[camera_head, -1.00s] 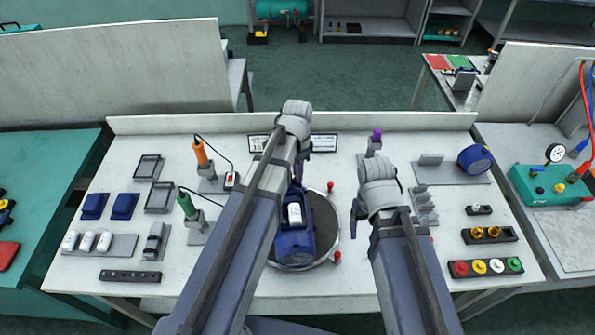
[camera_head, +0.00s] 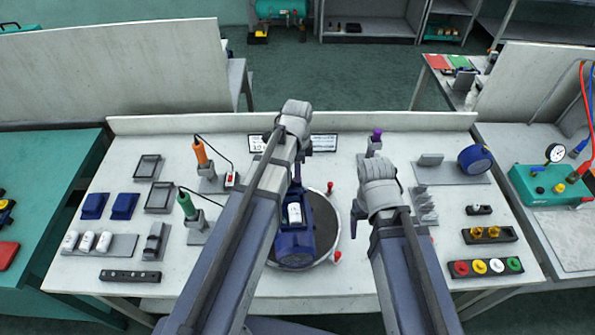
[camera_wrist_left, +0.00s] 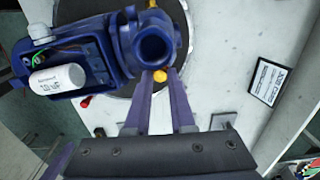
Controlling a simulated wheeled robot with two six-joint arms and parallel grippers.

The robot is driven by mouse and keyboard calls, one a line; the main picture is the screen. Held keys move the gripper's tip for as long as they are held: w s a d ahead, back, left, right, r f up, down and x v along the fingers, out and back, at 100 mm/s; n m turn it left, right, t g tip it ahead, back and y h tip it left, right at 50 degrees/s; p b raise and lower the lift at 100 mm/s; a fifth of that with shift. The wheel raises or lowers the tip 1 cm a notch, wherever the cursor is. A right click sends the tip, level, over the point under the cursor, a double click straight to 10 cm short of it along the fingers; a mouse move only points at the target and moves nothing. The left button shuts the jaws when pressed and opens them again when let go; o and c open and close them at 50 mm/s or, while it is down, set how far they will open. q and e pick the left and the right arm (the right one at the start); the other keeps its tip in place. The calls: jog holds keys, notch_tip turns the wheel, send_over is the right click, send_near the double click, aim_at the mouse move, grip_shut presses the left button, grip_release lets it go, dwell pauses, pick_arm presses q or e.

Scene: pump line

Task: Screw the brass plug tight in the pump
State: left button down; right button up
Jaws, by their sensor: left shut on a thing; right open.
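The blue pump (camera_head: 296,243) lies on the round turntable, its far end largely hidden by my left arm. In the left wrist view, the pump (camera_wrist_left: 112,48) shows its round port and open box with a white capacitor. My left gripper (camera_wrist_left: 161,80) is shut on the brass plug (camera_wrist_left: 160,75), at the pump's side just below the port. Whether the plug is fully seated cannot be told. In the head view my left gripper (camera_head: 300,172) is mostly behind its arm. My right gripper (camera_head: 357,220) is open and empty, right of the turntable.
The turntable (camera_head: 330,225) has red knobs on its rim. Screwdrivers in stands (camera_head: 188,205), blue covers and white capacitors stand left. A blue round part (camera_head: 474,158), brass fittings (camera_head: 485,235) and coloured caps (camera_head: 487,267) lie right. The table's front middle is largely covered by my arms.

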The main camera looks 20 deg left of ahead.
pick_arm(q)
jog(key=shift+m, duration=1.2)
jog(key=m, duration=0.3)
jog(key=c, duration=0.8)
grip_release()
jog(key=shift+c, duration=0.2)
jog(key=shift+n, duration=1.5)
